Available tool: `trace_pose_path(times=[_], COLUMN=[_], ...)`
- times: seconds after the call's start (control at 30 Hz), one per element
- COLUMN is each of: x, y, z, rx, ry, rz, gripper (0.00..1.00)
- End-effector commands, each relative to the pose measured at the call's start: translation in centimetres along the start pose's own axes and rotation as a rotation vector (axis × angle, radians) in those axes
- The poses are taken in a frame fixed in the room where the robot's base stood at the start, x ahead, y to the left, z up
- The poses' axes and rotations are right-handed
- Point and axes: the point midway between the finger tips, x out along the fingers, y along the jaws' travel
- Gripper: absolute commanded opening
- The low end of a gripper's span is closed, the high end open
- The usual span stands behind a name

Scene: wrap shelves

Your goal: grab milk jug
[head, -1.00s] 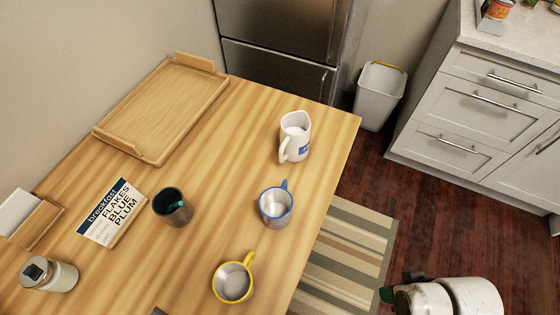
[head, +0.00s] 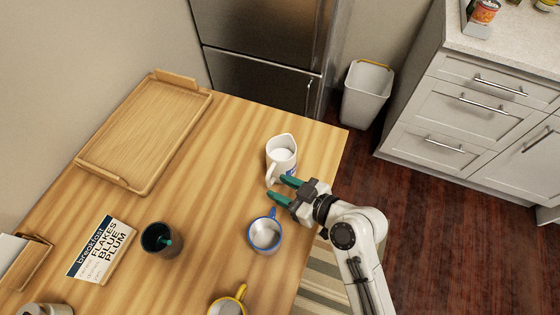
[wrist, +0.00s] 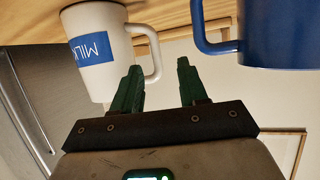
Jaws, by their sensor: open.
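The white milk jug (head: 282,152) stands upright near the table's far right edge in the head view, its handle toward the lower left. In the wrist view the jug (wrist: 97,50) shows a blue label with the letters "MILK" partly visible. My gripper (head: 279,188) is open, with green fingers, just in front of the jug on its handle side. In the wrist view my gripper (wrist: 158,78) has its left finger close to the jug's handle. Whether a finger touches the jug cannot be told.
A blue-rimmed mug (head: 265,233) stands close to my gripper; it looms at upper right in the wrist view (wrist: 285,35). A yellow-rimmed mug (head: 226,306), a dark cup (head: 157,240), a breakfast sign (head: 100,250) and a wooden tray (head: 140,135) share the table (head: 215,165).

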Motion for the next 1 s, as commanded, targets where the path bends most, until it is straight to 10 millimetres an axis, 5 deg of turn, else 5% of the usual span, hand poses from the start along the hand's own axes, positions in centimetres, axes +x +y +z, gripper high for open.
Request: trace_pose_path(times=[0.5, 0.77, 1.0], x=[5.2, 5.5, 5.5], y=[0.4, 0.4, 0.4], z=[-0.4, -0.2, -0.2], rx=[0.000, 0.000, 0.001], ry=[-0.001, -0.002, -0.002], rz=[0.001, 0.001, 0.001], gripper=[0.43, 0.43, 0.23])
